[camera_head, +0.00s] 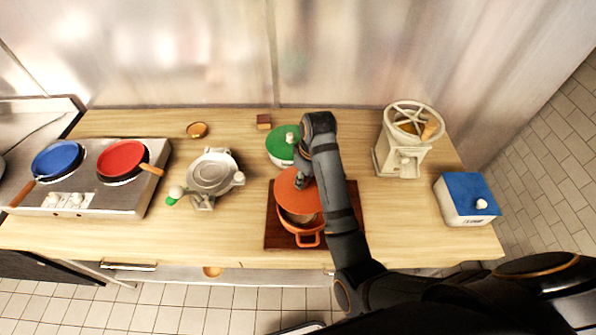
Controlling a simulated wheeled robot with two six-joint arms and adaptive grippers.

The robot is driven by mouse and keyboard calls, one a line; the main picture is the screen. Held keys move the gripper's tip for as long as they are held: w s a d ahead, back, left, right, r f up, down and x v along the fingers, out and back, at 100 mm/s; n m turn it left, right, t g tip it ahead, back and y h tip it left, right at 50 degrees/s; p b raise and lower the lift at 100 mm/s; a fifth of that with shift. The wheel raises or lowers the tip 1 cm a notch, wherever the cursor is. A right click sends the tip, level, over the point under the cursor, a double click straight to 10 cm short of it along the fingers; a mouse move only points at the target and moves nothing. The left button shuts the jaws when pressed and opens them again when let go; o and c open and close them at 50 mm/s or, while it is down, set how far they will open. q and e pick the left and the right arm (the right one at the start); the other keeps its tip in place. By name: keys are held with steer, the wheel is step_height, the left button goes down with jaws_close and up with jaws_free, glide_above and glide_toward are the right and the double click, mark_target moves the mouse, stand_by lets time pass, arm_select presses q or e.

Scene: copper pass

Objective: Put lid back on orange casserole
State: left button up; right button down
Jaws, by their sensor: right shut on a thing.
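The orange casserole (304,227) stands on a dark brown board on the wooden counter, with one loop handle toward the front. Its orange lid (291,203) is over the back part of the pot, and the pot's inside shows at the front. Whether the lid is touching the rim I cannot tell. My right gripper (301,182) is shut on the lid at its top, and its arm covers the right side of the lid and pot. My left gripper is not in view.
A green-lidded pot (283,145) stands just behind the casserole. A scale-like grey device (212,172) is to the left, beside a stove (100,195) with blue and red pans. A grinder (408,140) and a blue-lidded box (466,200) are to the right. Counter is clear left of the board (272,238).

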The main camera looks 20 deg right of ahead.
mark_target(308, 190)
steer(key=shift+s+d+r, duration=0.1)
steer(key=shift+s+d, duration=0.05)
steer(key=shift+s, duration=0.35)
steer(key=shift+s+d+r, duration=0.1)
steer(key=shift+s, duration=0.35)
steer(key=shift+s+f, duration=0.3)
steer(key=shift+f, duration=0.35)
steer(key=f, duration=0.2)
steer(key=w+f, duration=0.1)
steer(key=f, duration=0.1)
steer(key=shift+w+a, duration=0.1)
steer(key=shift+f, duration=0.5)
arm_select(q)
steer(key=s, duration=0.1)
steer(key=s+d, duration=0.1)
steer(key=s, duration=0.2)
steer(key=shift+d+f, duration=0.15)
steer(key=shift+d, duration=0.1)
